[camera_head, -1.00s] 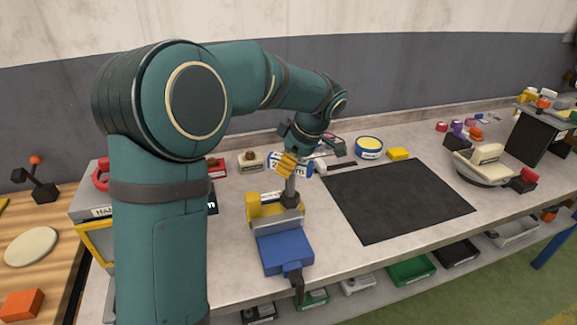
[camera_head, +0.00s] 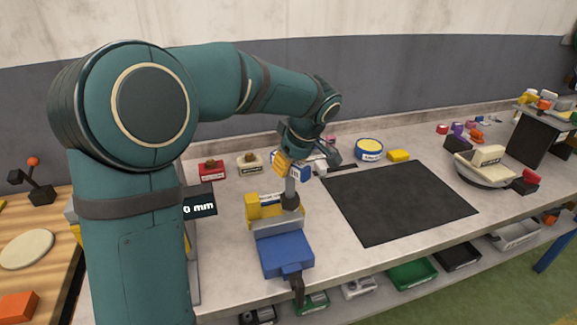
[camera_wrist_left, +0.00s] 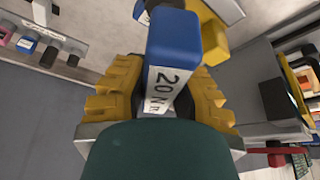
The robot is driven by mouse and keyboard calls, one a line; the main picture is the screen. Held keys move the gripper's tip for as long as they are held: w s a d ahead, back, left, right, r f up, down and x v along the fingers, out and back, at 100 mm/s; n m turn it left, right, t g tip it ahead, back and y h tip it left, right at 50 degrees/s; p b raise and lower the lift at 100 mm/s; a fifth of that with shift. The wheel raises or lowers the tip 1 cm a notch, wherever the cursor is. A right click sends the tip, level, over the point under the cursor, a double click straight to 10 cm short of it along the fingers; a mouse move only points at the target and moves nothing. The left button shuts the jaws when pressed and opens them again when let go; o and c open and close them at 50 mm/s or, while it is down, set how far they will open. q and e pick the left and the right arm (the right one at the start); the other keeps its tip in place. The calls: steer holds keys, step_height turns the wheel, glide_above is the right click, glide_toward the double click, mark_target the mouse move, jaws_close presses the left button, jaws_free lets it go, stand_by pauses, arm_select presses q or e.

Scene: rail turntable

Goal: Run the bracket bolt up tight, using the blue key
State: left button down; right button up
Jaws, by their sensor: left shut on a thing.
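My left gripper (camera_head: 286,165) is shut on the blue key (camera_wrist_left: 172,58), a blue block with a white label that reads 20 N m in the left wrist view. Its yellow fingers sit on both sides of the key. In the head view a grey shaft (camera_head: 291,184) runs down from the key, near upright, to a dark round end (camera_head: 290,202) at the yellow bracket (camera_head: 254,208). The bracket is at the blue vise (camera_head: 284,254). I cannot make out the bolt, nor whether the key is seated on it. My right gripper is not in view.
A black mat (camera_head: 398,200) lies right of the vise. Red (camera_head: 212,171) and cream (camera_head: 249,164) blocks, a round blue-yellow tin (camera_head: 369,149) and a yellow block (camera_head: 399,156) stand behind. A small display (camera_head: 201,206) is partly hidden by my arm. Bins sit below the bench edge.

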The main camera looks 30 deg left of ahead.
arm_select(q)
steer(key=shift+m+t+b, duration=0.3)
steer(key=shift+m+t, duration=0.3)
steer(key=shift+m, duration=1)
steer(key=shift+m, duration=0.3)
steer(key=shift+w+m+h, duration=0.1)
steer(key=shift+m+h, duration=0.2)
steer(key=shift+m, duration=0.1)
steer(key=shift+t, duration=0.3)
steer(key=shift+m, duration=0.7)
steer(key=shift+m+t+h, duration=0.3)
steer(key=shift+m+h, duration=0.1)
steer(key=shift+m, duration=0.3)
steer(key=shift+d, duration=0.1)
